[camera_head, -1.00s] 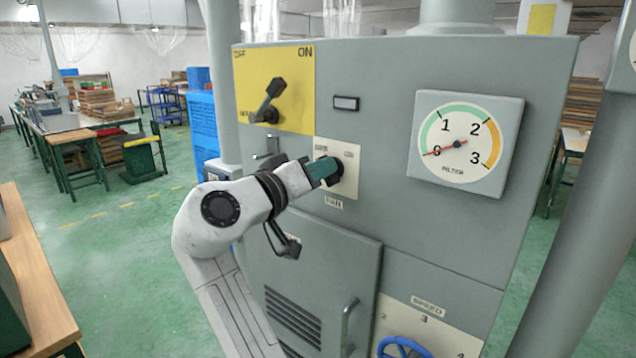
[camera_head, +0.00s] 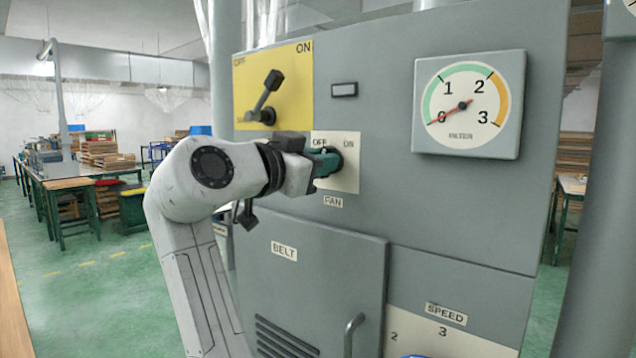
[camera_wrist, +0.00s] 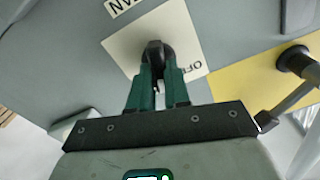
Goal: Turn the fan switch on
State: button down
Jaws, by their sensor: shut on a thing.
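The fan switch is a dark knob on a cream plate (camera_head: 350,178) marked OFF and ON, above the FAN label (camera_head: 333,202) on the grey cabinet. In the head view my gripper (camera_head: 330,160) reaches it from the left and covers most of the knob. In the wrist view the green fingers of my gripper (camera_wrist: 160,80) are closed on the sides of the black fan switch (camera_wrist: 157,52). The word OFF shows beside it on the plate there. Which way the knob points is hard to tell, as the fingers hide much of it.
A yellow plate (camera_head: 296,62) with a black lever (camera_head: 265,98) is above left of the fan plate. A filter gauge (camera_head: 468,104) is at right, its needle near 0. Below are a BELT door with a handle (camera_head: 352,335) and a SPEED panel (camera_head: 470,342).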

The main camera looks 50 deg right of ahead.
jog(key=m+b, duration=0.4)
jog(key=m, duration=0.1)
jog(key=shift+s+f, duration=0.1)
jog(key=shift+f, duration=0.05)
jog(key=shift+m, duration=0.4)
jog(key=c, duration=1.1)
grip_release()
jog(key=a, duration=1)
jog(key=shift+s+a, duration=0.2)
jog(key=shift+a, duration=0.2)
